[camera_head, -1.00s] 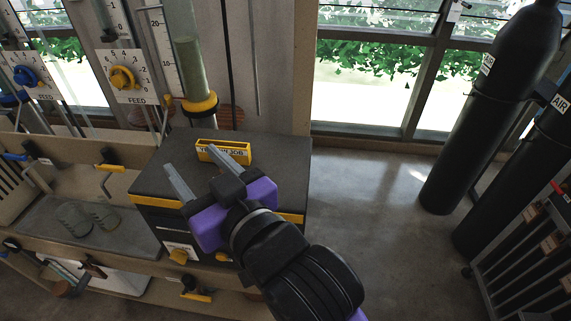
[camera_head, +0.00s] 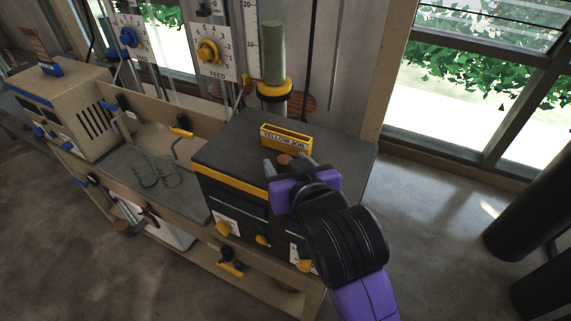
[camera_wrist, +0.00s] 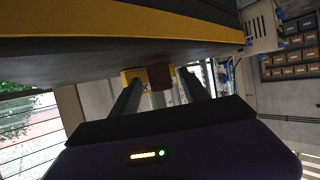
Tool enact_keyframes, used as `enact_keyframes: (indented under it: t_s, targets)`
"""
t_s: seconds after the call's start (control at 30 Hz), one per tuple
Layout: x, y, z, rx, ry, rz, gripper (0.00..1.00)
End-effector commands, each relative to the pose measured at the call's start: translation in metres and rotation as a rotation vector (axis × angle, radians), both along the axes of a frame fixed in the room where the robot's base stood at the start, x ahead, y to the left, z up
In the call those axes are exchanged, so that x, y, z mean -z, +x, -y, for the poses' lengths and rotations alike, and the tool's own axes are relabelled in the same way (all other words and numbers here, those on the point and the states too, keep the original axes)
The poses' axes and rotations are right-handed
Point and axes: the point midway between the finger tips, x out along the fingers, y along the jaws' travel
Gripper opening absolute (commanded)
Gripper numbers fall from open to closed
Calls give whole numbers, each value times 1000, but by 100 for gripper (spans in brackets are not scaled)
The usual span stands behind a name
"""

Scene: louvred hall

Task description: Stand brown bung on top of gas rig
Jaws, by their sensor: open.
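The brown bung (camera_head: 285,158) stands on the dark top of a black box with a yellow band (camera_head: 225,153), just in front of the yellow labelled holder. My gripper (camera_head: 286,165) is open at the bung, its fingers reaching to either side of it; the near part of the bung is hidden by the gripper. In the wrist view the bung (camera_wrist: 160,76) shows between the two open fingertips (camera_wrist: 160,86); contact cannot be told. No label shows which unit is the gas rig; a beige cabinet with a blue band (camera_head: 62,100) stands at the far left.
The yellow holder (camera_head: 286,138) reads "YELLOW JOB". A green-filled glass tube (camera_head: 273,55) rises behind the box. A grey tray (camera_head: 150,170) with two grey-green pieces lies left of it. Black cylinders (camera_head: 515,228) stand at right; floor between is clear.

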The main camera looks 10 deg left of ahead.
Motion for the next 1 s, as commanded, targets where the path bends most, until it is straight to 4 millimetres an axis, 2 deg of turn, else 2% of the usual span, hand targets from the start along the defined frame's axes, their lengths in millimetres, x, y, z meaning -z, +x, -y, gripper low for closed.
enact_keyframes:
  t_s: [0.13, 0.37, 0.63, 0.67, 1.0]
  targets:
    - [5, 11, -4, 0, 0, 1, 54]
    - [5, 11, -5, 0, 2, 1, 54]
    - [5, 11, -5, 0, 1, 1, 3]
    - [5, 11, -5, 0, 1, 1, 0]
    - [3, 11, -5, 0, 1, 2, 0]
